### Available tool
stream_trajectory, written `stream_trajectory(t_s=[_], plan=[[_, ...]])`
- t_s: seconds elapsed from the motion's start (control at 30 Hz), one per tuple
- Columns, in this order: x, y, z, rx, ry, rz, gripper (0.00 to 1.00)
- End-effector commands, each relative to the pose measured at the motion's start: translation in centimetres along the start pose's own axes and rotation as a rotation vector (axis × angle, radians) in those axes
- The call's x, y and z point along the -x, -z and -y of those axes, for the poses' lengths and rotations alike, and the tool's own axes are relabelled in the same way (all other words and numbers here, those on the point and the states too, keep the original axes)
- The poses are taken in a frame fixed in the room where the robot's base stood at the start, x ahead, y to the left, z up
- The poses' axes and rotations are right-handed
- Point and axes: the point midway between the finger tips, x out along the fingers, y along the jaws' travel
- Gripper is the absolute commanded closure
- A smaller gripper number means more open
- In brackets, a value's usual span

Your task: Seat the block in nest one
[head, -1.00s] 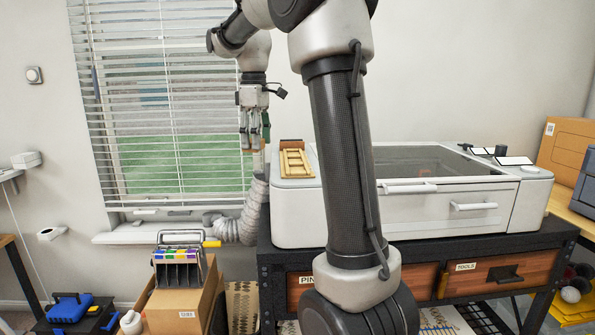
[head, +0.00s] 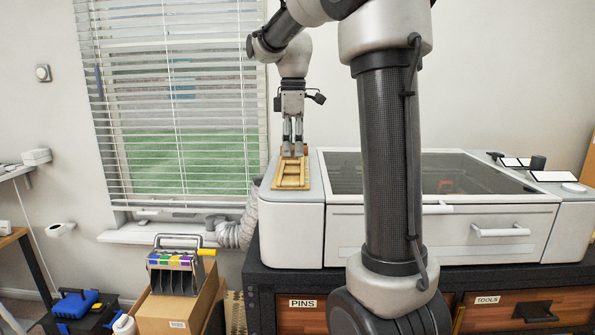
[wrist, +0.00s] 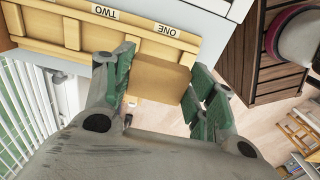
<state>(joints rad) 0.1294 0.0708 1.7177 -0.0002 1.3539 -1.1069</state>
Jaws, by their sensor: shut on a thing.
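My gripper (head: 293,151) points straight down at the far end of the wooden nest rack (head: 277,180). In the wrist view my gripper (wrist: 160,72) is shut on a plain tan block (wrist: 157,80), held between its green finger pads. The rack (wrist: 135,22) also shows there, with the labels ONE (wrist: 166,30) and TWO (wrist: 105,12) on its rail. The block overlaps the compartment by label ONE and hides part of it. I cannot tell whether the block touches the rack.
The rack lies on the left top of a white machine (head: 295,225) with a dark lid (head: 410,172). A window blind (head: 170,110) and a ribbed hose (head: 238,232) are close on the left. A carton (head: 175,315) with a colour-marked holder (head: 175,272) stands lower left.

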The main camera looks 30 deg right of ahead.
Motion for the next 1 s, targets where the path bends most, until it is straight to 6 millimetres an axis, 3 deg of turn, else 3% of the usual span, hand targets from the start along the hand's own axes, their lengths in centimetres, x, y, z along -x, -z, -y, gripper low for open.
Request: stream_trajectory(t_s=[0.47,0.83,0.87,0.9,1.0], plan=[[-6.0,0.0,0.0,-0.001,0.002,0.001,0.57],[-6.5,0.0,0.0,-0.001,0.000,0.000,0.57],[-6.5,0.0,0.0,-0.001,-0.001,0.000,0.38],[-6.4,0.0,0.0,-0.001,-0.001,0.000,0.31],[-6.4,0.0,0.0,-0.001,-0.001,0.000,0.22]])
